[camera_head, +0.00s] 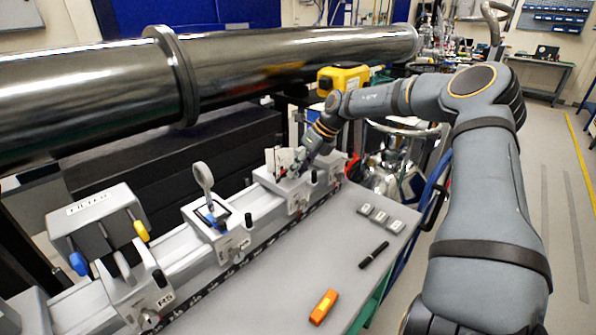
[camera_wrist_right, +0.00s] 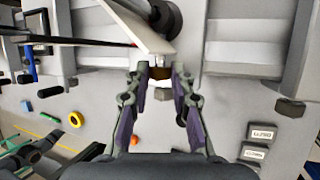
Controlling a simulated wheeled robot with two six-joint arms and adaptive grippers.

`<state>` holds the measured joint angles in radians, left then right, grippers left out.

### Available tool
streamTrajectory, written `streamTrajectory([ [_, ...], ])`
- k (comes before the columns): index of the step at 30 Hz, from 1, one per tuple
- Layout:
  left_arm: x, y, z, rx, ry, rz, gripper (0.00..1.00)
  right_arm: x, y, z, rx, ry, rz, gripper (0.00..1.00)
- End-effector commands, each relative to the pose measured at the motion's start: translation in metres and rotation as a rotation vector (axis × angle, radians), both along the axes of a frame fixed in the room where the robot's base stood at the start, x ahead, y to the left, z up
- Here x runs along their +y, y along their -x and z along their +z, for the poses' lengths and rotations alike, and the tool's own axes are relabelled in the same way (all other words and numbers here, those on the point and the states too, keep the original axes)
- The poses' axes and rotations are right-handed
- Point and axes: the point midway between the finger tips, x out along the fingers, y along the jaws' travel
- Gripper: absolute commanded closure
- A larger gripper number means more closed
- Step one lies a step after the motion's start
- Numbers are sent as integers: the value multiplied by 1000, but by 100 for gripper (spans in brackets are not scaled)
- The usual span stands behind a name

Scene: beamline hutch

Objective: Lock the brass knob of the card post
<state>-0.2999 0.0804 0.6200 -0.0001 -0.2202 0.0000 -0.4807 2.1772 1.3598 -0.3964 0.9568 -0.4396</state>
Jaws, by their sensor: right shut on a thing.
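The card post carries a pale card (camera_head: 273,163) and stands on a carriage at the far end of the rail in the head view. The card (camera_wrist_right: 138,26) also shows edge-on and tilted at the top of the right wrist view. My right gripper (camera_head: 301,162) is at the post, seen small and partly overlapping it. In the right wrist view my right gripper (camera_wrist_right: 160,76) has its fingertips closed on the small brass knob (camera_wrist_right: 160,72) just below the card. The fingers hide part of the knob, and its turn angle cannot be told. My left gripper is not in view.
The rail holds a lens mount (camera_head: 205,185) and a filter box (camera_head: 98,222). A large steel pipe (camera_head: 290,55) runs behind. On the grey bench lie an orange tool (camera_head: 323,307), a black pen (camera_head: 374,255) and small labelled blocks (camera_head: 381,217). The bench front is mostly clear.

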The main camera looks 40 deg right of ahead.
Motion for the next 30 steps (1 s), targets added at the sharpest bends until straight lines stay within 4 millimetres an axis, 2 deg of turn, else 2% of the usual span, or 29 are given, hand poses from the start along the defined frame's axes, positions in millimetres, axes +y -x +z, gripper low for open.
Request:
streamTrajectory([
  [11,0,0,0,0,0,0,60,0,0,0,0,-4,0,100],
  [12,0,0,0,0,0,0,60,0,0,0,1,-4,0,73],
  [16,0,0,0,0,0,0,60,0,0,0,1,-4,0,55],
  [30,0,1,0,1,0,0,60,0,0,0,1,-3,1,54],
])
